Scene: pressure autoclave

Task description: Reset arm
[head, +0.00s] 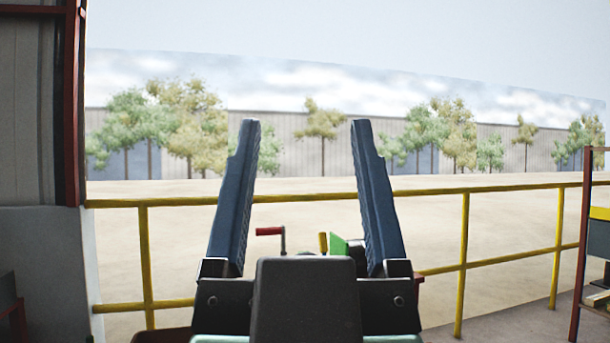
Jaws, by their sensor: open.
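My gripper (305,135) is in the lower middle of the head view, seen from behind. Its two long dark fingers point up and away, spread wide apart. It is open, with nothing between the fingertips but the distant yard and trees. The base of the gripper hides much of what is low in the middle. Just beyond it, between the fingers, a red-handled crank (270,231), a small yellow part (323,242) and a green piece (339,244) show partly. I cannot tell what they belong to.
A yellow railing (465,230) runs across behind the gripper. A grey wall with a dark red post (71,110) stands at the left. A rack with a red-brown upright (582,240) and shelves stands at the right edge. Open ground lies beyond the railing.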

